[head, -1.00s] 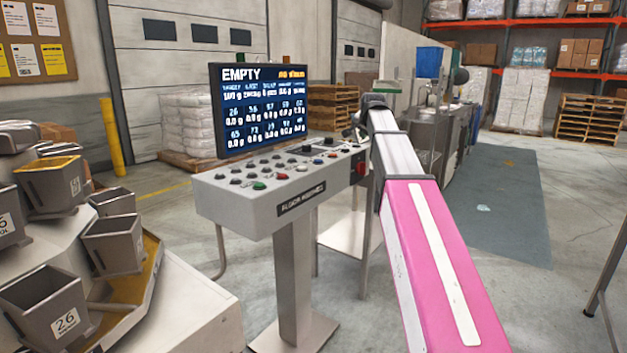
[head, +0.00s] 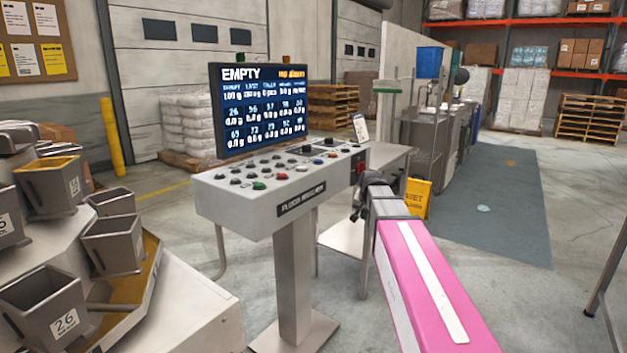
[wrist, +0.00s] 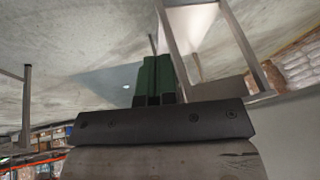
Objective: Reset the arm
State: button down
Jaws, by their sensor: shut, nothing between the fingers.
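My pink and white arm reaches forward from the lower right in the head view. My gripper (head: 357,204) is at its far end, low beside the right end of the control console (head: 275,186). Its fingers are small and partly hidden in the head view. In the wrist view my gripper (wrist: 155,80) shows two dark green fingers close together, with nothing between them. The console carries several buttons and a screen (head: 262,108) that reads EMPTY.
Weigher buckets (head: 112,244) stand at the left. A steel table (head: 385,160) is behind the console, with a yellow wet-floor sign (head: 416,198) past my arm.

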jog(key=s+f+n+g, duration=0.5)
jog(key=s+f, duration=1.7)
jog(key=s, duration=0.2)
jog(key=shift+s, duration=0.25)
